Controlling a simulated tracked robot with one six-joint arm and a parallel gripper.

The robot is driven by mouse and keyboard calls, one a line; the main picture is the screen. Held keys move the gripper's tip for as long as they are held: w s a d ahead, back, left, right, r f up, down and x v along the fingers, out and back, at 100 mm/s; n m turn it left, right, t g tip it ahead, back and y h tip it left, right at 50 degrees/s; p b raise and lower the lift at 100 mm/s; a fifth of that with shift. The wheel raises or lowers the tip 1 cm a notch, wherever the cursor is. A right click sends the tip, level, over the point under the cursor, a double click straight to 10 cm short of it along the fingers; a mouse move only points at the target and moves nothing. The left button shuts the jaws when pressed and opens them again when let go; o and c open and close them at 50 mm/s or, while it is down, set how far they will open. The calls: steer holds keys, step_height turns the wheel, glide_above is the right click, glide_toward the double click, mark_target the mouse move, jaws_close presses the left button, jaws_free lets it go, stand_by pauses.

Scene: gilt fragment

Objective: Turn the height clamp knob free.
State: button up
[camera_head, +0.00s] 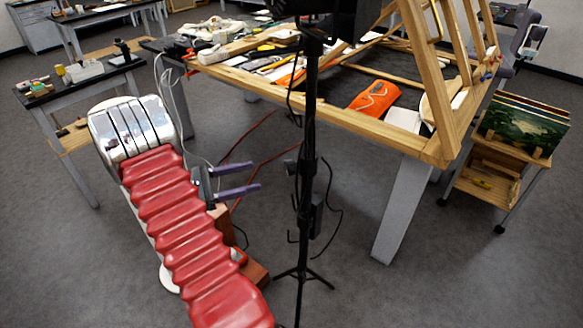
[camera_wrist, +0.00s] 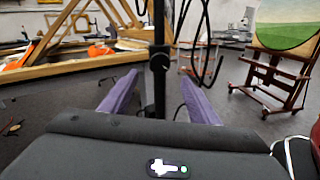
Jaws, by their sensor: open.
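A black stand (camera_head: 311,120) rises upright on a tripod foot in the middle of the head view. Its height clamp knob (camera_head: 291,167) is a small dark piece on the left side of the pole, and in the wrist view the round knob (camera_wrist: 160,62) shows near the centre on the pole. My gripper (camera_head: 255,175) has two purple fingers, spread open and empty, pointing at the pole. They are left of the knob with a visible gap. In the wrist view my gripper (camera_wrist: 160,77) has its fingers on either side of the knob's line. The knob's marking is too small to tell.
A wooden worktable (camera_head: 405,138) with an easel frame and tools stands behind the pole. Black cables (camera_head: 335,200) hang beside the pole. A wheeled cart (camera_head: 497,185) stands at the right. Grey floor (camera_head: 420,285) is open in front.

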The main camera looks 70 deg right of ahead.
mark_target(286, 168)
stand_by(0.3)
steer(key=x, duration=1.3)
steer(key=shift+s+d, duration=0.2)
steer(key=shift+s, duration=0.15)
steer(key=shift+c, duration=0.5)
steer(key=c, duration=1)
steer(key=shift+o, duration=0.2)
steer(key=shift+m, duration=0.8)
steer(key=shift+f, duration=0.1)
